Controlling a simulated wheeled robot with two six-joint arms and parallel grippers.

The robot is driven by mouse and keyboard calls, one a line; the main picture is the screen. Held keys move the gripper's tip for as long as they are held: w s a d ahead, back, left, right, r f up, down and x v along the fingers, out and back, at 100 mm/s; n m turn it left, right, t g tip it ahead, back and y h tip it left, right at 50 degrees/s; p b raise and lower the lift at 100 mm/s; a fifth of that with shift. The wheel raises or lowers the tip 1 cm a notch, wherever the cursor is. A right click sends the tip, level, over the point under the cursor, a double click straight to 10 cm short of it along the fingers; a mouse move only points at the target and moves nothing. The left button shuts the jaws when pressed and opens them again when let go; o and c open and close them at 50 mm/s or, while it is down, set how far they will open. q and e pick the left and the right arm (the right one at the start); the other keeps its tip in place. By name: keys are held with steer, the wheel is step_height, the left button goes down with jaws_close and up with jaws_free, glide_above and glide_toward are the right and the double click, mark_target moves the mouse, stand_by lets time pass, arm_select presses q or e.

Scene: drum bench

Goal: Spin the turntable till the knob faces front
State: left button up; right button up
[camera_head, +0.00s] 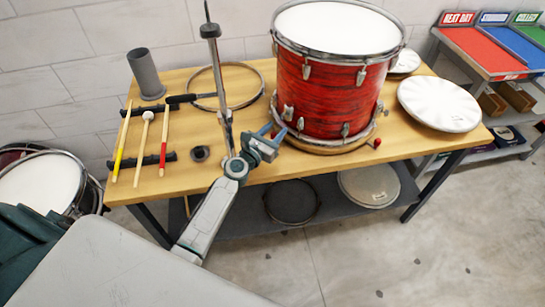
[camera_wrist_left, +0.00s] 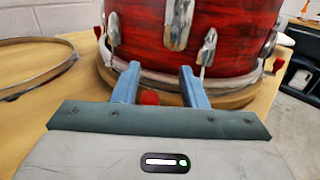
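The turntable (camera_head: 325,144) is a round wooden disc on the bench under a red drum (camera_head: 335,90); its edge also shows in the left wrist view (camera_wrist_left: 235,98). A red knob (camera_head: 377,143) stands out at its right side in the head view. In the left wrist view, a red ball (camera_wrist_left: 149,98) shows between my fingers, and another red knob (camera_wrist_left: 278,66) is at the right of the drum. My left gripper (camera_head: 273,136) is open at the turntable's front left edge; its fingers (camera_wrist_left: 160,78) are apart, with no clear contact. My right gripper is out of view.
A metal hoop (camera_head: 225,87), a grey cup (camera_head: 145,75) and sticks (camera_head: 122,140) on a black rack lie left on the bench (camera_head: 420,147). A thin metal rod (camera_head: 219,80) rises behind my left gripper. A white drumhead (camera_head: 438,103) lies to the right.

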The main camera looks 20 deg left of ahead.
arm_select(q)
steer(key=s+d+r, duration=0.1)
steer(key=s+d, duration=0.4)
steer(key=s, duration=0.8)
steer(key=shift+s, duration=0.35)
steer(key=shift+d, duration=0.1)
